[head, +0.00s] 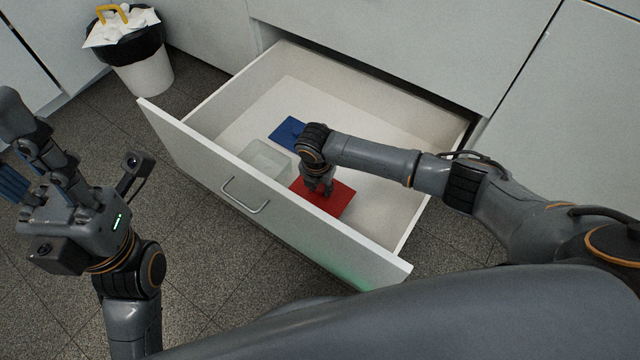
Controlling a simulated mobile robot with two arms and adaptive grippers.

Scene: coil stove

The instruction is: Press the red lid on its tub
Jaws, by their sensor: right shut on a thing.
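The red lid (338,199) lies flat inside the open drawer, near its front panel. My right gripper (318,189) reaches down over the lid from above and is shut on it. The gripper and wrist cover the lid's upper left part. A pale, see-through tub (264,158) stands in the drawer to the left of the red lid. Whether another tub is under the red lid is hidden. My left gripper (22,160) is open and empty, outside the drawer at the far left.
A blue lid (287,131) lies farther back in the white drawer (190,145), partly behind my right wrist. The drawer front has a metal handle (245,197). A bin with a black liner (138,65) stands at the upper left. The drawer floor's right side is clear.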

